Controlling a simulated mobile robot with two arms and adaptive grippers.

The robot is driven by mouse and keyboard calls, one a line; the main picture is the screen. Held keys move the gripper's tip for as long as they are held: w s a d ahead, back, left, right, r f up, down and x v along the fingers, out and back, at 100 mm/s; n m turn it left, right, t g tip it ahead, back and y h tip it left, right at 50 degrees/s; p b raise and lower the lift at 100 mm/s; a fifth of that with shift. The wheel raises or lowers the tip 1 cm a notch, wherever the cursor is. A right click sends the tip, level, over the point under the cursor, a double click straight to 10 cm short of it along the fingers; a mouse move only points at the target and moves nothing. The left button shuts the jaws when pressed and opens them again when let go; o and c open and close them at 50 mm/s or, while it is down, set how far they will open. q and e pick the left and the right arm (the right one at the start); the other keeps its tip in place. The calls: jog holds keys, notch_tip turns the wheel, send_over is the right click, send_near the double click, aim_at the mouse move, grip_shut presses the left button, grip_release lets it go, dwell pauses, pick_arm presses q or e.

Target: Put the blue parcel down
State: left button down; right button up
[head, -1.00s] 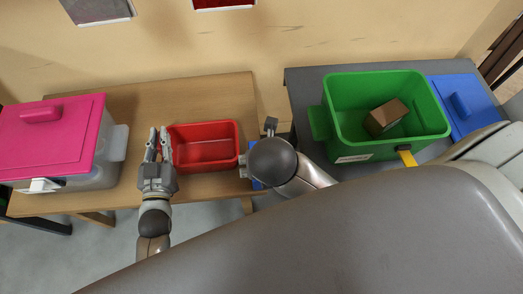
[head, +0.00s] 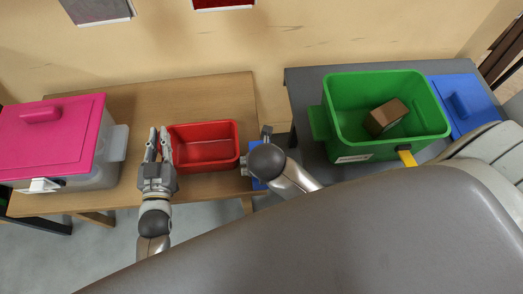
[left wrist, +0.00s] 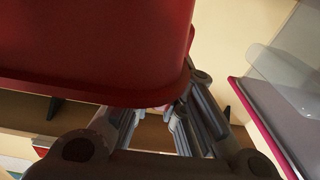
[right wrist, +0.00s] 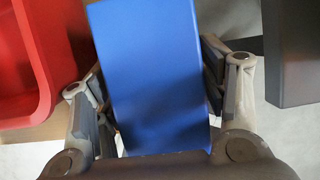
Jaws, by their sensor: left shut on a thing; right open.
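The blue parcel (head: 258,184) shows only in part in the head view, at the right edge of the wooden table, mostly hidden under my right arm. In the right wrist view the blue parcel (right wrist: 150,75) stands between the fingers of my open right gripper (right wrist: 155,100). A gap shows at its right side; I cannot tell what bears its weight. My left gripper (head: 158,143) is shut on the left rim of the red bin (head: 204,166). The red bin (left wrist: 100,45) fills much of the left wrist view. The bin looks empty.
The wooden table (head: 200,92) is clear behind the red bin. A pink-lidded box (head: 55,135) stands at left. On the grey table (head: 305,90) at right are a green bin (head: 370,85) holding a brown box (head: 386,117), and a blue-lidded container (head: 465,103). A gap separates the tables.

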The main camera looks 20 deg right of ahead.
jog(key=shift+f, duration=0.25)
dwell(0.5)
grip_shut()
jog(key=shift+w+r, duration=0.15)
jog(key=shift+r, duration=0.05)
dwell(0.4)
